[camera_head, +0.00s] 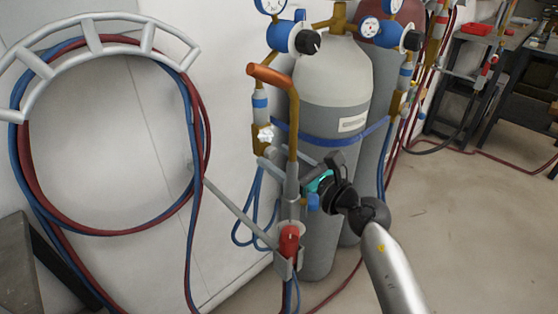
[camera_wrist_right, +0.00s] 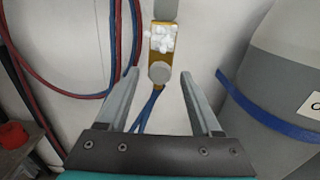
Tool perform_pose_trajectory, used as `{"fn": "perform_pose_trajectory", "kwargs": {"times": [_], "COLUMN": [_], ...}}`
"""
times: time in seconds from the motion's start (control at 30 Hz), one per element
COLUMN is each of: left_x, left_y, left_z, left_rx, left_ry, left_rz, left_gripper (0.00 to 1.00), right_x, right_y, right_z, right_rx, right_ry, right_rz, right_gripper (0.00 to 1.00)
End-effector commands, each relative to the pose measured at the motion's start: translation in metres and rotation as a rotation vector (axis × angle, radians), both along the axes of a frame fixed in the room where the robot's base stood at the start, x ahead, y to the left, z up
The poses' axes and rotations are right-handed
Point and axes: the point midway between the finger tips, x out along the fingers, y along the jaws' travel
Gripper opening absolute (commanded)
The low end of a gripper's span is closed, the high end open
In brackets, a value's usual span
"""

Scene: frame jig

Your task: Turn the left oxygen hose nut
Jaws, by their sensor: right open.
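The left oxygen hose fitting hangs below the left regulator. A bright white, faceted part, seemingly the nut (camera_head: 265,135), sits on its brass body; it also shows in the right wrist view (camera_wrist_right: 162,38). A round grey end (camera_wrist_right: 159,73) lies just below it, and blue hose runs down from there. My right gripper (camera_head: 266,159) reaches in from the lower right, just below the nut. In the right wrist view its two fingers (camera_wrist_right: 160,78) are spread and empty, with the fitting centred beyond them. Contact cannot be told. My left gripper is not in view.
A torch with a copper-coloured tip (camera_head: 270,76) stands beside the fitting in a holder. Grey cylinders (camera_head: 330,75) with a blue strap (camera_head: 376,130) stand behind. Coiled red and blue hoses (camera_head: 199,140) hang on a white rack at left. Floor at right is clear.

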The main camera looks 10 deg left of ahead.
Motion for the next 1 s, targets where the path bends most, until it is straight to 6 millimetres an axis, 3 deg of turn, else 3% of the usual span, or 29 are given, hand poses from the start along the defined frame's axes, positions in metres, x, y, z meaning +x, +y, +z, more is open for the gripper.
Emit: {"fn": "perform_pose_trajectory", "kwargs": {"times": [0.33,0.9,1.0], "left_x": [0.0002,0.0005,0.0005], "left_y": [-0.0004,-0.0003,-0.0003], "left_z": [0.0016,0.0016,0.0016], "left_rx": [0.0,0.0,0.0], "left_ry": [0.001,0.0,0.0], "left_rz": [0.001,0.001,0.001], "left_gripper": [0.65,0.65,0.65], "right_x": [0.0015,0.0014,0.0014], "right_y": [0.002,0.0016,0.0016], "right_z": [0.0001,-0.0001,-0.0001], "right_rx": [0.0,0.0,0.0], "right_ry": [0.0,0.0,0.0], "right_rz": [0.0,0.0,0.0], "right_gripper": [0.64,0.0,0.0]}}
